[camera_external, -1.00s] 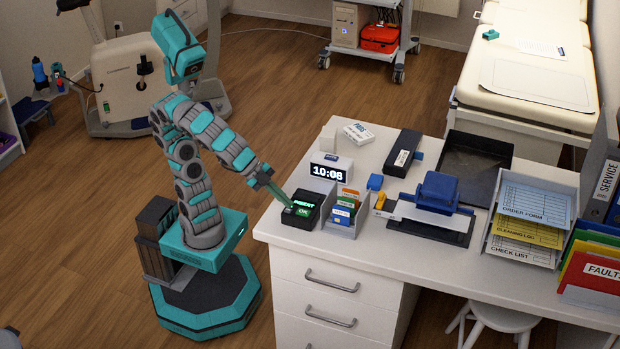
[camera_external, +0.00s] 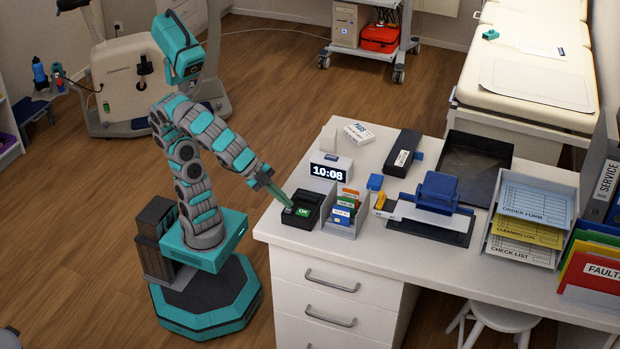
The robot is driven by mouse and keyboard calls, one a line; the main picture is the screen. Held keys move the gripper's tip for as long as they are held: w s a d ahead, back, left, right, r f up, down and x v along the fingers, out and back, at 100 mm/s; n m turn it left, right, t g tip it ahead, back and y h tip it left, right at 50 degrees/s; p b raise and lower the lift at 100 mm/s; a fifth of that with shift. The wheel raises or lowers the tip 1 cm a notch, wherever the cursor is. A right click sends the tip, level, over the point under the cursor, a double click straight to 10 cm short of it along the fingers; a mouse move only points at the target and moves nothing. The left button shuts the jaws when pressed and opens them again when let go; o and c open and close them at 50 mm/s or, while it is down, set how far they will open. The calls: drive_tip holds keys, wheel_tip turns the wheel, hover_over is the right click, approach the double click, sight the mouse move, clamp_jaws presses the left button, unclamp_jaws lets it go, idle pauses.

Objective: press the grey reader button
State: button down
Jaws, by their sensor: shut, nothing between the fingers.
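The black card reader (camera_external: 308,203) sits on the white desk near its left front corner. A green label reading OK (camera_external: 303,212) shows on its front part. My gripper (camera_external: 290,206) is shut and empty. Its fingertips point down at the left front part of the reader, touching it or just above it; I cannot tell which. The grey button is small and seems to lie at or under the fingertips, so I cannot make it out clearly. The reader's screen area is dark.
A card holder (camera_external: 345,216) stands close to the reader's right side. A white clock (camera_external: 330,168) showing 10:08 is behind it. A blue punch (camera_external: 436,193), a dark tray (camera_external: 475,165) and paper trays (camera_external: 530,220) lie further right. The desk's front left corner is clear.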

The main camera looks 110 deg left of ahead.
drive_tip(key=shift+r, duration=0.35)
drive_tip(key=shift+r, duration=0.1)
